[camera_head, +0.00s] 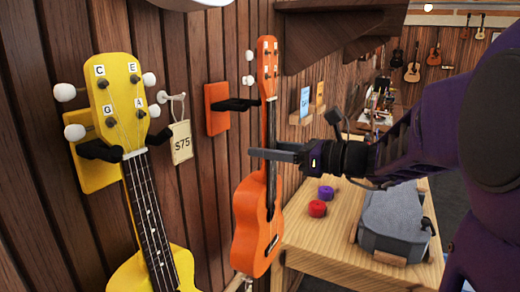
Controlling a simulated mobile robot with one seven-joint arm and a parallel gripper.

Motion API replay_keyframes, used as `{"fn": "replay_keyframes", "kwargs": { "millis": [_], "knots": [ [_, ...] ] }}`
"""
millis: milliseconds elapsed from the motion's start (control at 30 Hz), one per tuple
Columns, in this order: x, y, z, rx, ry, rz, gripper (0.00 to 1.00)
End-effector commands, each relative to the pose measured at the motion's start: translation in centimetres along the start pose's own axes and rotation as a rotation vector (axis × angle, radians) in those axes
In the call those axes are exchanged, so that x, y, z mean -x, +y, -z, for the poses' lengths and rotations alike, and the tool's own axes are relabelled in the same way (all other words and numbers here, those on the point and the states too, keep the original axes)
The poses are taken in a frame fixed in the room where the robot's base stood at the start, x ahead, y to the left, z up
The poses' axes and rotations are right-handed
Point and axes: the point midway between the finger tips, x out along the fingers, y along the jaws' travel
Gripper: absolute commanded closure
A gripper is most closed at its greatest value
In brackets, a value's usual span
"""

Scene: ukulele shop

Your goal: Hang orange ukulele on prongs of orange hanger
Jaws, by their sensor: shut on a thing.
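The orange ukulele (258,219) is upright beside the plank wall in the middle of the head view, its body low and its headstock (267,68) at the top. My gripper (270,152) reaches in from the right and is shut on the ukulele's neck. The orange hanger (217,110) is a square plate on the wall to the left of the neck. Its black prongs (238,104) stick out toward the neck just below the headstock. I cannot tell whether the neck sits between the prongs or only beside them.
A yellow ukulele (143,190) hangs on a yellow hanger (95,170) at left, with a $75 tag (181,142) nearby.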

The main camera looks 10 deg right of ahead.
Motion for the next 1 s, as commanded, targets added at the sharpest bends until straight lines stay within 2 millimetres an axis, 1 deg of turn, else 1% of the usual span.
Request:
{"fn": "replay_keyframes", "kwargs": {
  "millis": [800,1000],
  "knots": [
    [-4.1,0.0,-0.4,0.002,-0.002,-0.001,1.0],
    [-4.7,0.0,-0.4,0.001,-0.002,0.0,1.0]
  ]
}}
